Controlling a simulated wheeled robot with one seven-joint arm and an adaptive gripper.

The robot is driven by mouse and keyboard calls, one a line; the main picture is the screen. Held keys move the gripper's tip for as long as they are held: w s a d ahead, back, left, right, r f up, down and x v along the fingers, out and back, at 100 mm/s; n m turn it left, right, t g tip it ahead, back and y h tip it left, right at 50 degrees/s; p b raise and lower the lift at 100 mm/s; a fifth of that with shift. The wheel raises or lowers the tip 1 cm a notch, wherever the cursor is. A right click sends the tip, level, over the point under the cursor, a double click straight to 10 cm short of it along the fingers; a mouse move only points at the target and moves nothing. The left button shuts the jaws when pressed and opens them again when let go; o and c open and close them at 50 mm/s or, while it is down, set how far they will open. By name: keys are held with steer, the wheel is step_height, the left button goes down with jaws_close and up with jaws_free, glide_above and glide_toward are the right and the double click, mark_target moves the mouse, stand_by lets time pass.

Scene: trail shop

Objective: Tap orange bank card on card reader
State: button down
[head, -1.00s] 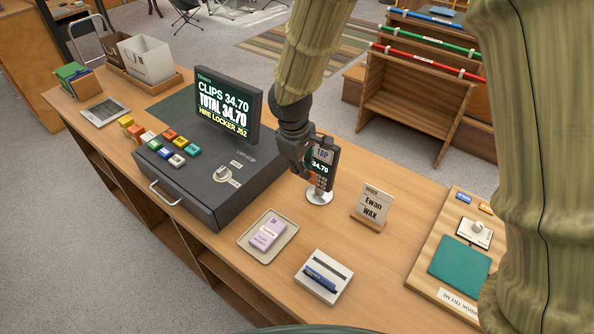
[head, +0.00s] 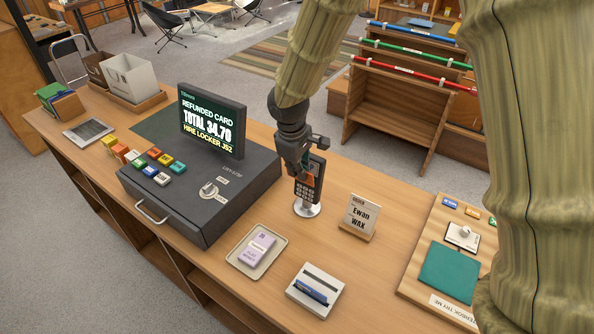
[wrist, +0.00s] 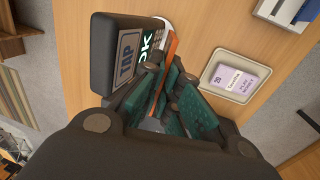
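The card reader (head: 305,192) stands upright on a round silver base on the counter. In the wrist view the reader (wrist: 125,60) shows a "TAP" label and a screen reading "OK". The orange bank card (wrist: 170,62) shows nearly edge-on between the teal finger pads, right by the reader's face. My gripper (wrist: 168,92) is shut on it. I cannot tell whether card and reader touch. In the head view my gripper (head: 304,162) is at the reader's upper part and hides much of its screen. The till display (head: 211,120) reads "REFUNDED CARD", "TOTAL 34.70" and "HIRE LOCKER J52".
The dark till (head: 190,205) with coloured keys is left of the reader. A name sign (head: 361,215) stands close on its right. Bare counter (head: 330,245) lies between.

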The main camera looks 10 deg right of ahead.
steer(key=shift+s+a, duration=0.15)
steer(key=s+a+r+p, duration=0.2)
steer(key=s+a, duration=0.4)
steer(key=shift+a, duration=0.15)
stand_by(1.2)
